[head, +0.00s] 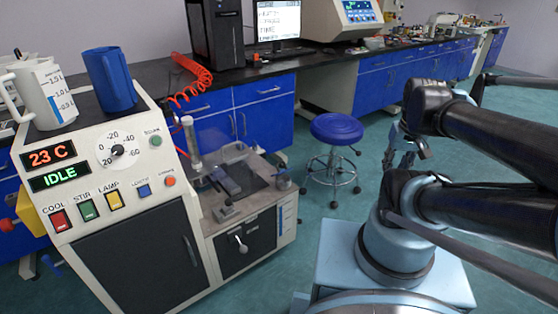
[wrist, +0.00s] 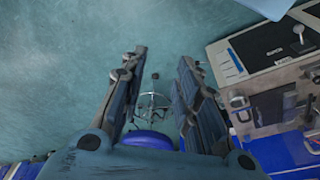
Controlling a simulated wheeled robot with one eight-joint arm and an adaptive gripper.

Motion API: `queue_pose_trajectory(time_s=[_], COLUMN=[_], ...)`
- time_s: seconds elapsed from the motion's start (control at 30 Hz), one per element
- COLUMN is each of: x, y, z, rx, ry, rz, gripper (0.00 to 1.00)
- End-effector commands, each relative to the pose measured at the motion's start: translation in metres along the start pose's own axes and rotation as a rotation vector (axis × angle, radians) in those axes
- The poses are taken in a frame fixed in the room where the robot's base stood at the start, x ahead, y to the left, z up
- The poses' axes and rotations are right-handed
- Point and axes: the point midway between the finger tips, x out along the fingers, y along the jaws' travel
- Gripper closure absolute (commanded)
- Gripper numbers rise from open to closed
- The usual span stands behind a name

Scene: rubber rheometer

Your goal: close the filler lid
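The grey machine (head: 130,185) stands at the left in the head view, its display reading 23 C and IDLE. I cannot pick out a filler lid for certain. A yellow part (head: 30,214) sticks out at the machine's left side, partly cut off by the panel. A blue jug (head: 109,80) and a white measuring jug (head: 42,95) stand on the machine's top. My gripper (wrist: 162,57) is open and empty in the wrist view, its two fingers apart over the floor. In the head view it hangs to the right of the stool, well away from the machine.
A low bench unit (head: 250,205) with small apparatus adjoins the machine's right side; it also shows at the right in the wrist view (wrist: 262,50). A blue stool (head: 336,128) stands behind it. Blue cabinets line the back. Green floor lies clear between the bench unit and my base.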

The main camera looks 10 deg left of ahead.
Motion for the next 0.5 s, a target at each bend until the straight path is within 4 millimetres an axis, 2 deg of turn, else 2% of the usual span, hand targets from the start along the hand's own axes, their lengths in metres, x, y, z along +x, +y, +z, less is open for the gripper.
queue_pose_trajectory(time_s=[0.23,0.5], x=[-0.026,-0.043], y=[-0.021,-0.058], z=[-0.050,-0.109], rx=[-0.304,-0.667], ry=[-0.030,-0.062], rz=[-0.023,-0.054], gripper=[0.71,0.71])
